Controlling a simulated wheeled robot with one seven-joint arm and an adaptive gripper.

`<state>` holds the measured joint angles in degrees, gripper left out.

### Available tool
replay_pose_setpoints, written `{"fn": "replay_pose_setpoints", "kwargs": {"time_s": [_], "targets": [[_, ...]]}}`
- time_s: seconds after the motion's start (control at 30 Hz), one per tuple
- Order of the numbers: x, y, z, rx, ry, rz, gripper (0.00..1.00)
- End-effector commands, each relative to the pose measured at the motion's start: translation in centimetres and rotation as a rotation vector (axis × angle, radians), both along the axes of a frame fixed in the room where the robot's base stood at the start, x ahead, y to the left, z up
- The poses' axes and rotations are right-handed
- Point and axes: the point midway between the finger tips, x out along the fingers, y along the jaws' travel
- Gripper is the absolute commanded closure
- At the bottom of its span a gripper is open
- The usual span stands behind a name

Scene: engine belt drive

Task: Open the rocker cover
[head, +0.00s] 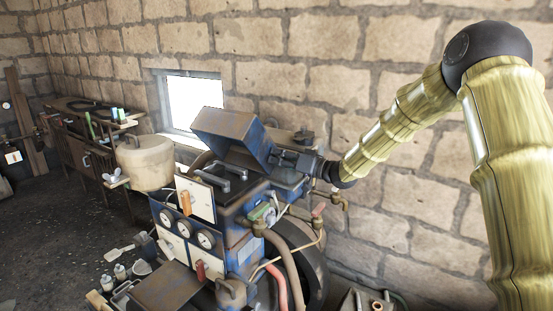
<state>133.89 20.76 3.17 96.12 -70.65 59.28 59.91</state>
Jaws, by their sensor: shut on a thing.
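The rocker cover (228,130), a worn blue-grey box-shaped lid, stands raised and tilted on top of the blue engine (235,203), above the middle of the picture. Its hollow underside faces down toward the engine top. My gripper (277,157) is at the cover's right edge, with my arm coming in from the right. It is shut on the cover there, though the dark fingers are small and the exact contact is hard to make out. A curved handle (213,179) shows on the engine top below the cover.
A cream tank (146,163) stands left of the engine. Round gauges (186,228) are on its front. Hoses (283,255) and a large dark wheel (312,262) are at its right. A stone wall with a bright window (193,103) is close behind. A workbench (90,125) stands at far left.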

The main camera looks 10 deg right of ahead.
Motion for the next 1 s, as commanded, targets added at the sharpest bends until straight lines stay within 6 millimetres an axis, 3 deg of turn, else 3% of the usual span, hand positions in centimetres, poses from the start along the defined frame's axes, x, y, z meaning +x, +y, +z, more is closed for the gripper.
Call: {"fn": "replay_pose_setpoints", "kwargs": {"time_s": [0.07,0.1,0.23,1.0], "targets": [[0.14,-0.23,0.23,0.000,-0.004,-0.004,1.00],[0.15,-0.22,0.23,0.000,-0.004,-0.004,0.76],[0.14,-0.11,0.19,-0.001,-0.003,-0.002,0.55],[0.12,0.54,-0.20,-0.012,-0.008,0.004,0.55]]}}
